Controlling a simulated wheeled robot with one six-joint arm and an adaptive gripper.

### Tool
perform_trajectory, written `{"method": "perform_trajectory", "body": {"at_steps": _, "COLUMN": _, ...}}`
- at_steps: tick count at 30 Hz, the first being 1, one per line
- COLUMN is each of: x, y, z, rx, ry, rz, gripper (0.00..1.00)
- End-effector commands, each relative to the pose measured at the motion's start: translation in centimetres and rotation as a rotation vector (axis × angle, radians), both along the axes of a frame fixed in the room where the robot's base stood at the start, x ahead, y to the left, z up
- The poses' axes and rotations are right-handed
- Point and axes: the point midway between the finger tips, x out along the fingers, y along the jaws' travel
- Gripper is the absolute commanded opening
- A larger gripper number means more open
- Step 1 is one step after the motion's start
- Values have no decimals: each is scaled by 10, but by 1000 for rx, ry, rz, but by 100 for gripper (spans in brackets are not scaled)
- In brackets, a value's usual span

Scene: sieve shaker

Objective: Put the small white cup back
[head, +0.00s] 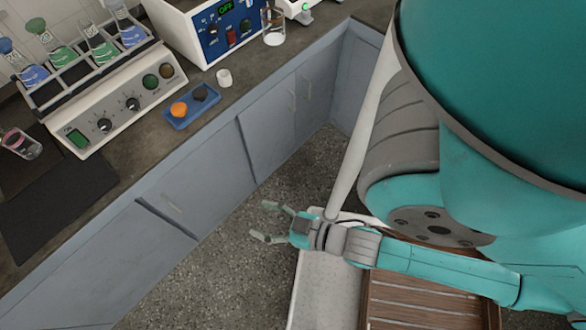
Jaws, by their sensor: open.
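A small white cup (224,78) stands on the dark worktop, just in front of the white-and-blue device and behind the blue tray. My gripper (261,221) is open and empty. It is in front of the cabinets and over the floor, well apart from the cup. Nothing hides the cup.
A blue tray (193,106) holds an orange item and a dark item. A shaker (117,100) with several flasks stands at the left. A glass beaker (273,28) stands at the back right. A tipped glass (22,144) lies near a dark mat (60,190). The counter's front strip is clear.

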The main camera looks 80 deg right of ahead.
Motion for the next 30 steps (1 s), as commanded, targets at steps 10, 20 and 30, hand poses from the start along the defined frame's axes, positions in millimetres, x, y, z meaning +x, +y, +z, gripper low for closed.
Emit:
{"method": "perform_trajectory", "body": {"at_steps": 10, "x": -65, "y": 29, "z": 48, "rx": 6, "ry": 15, "rz": 143, "gripper": 63}}
{"method": "perform_trajectory", "body": {"at_steps": 20, "x": -69, "y": 30, "z": 52, "rx": 5, "ry": 14, "rz": 151, "gripper": 63}}
{"method": "perform_trajectory", "body": {"at_steps": 30, "x": -69, "y": 30, "z": 52, "rx": 5, "ry": 15, "rz": 150, "gripper": 63}}
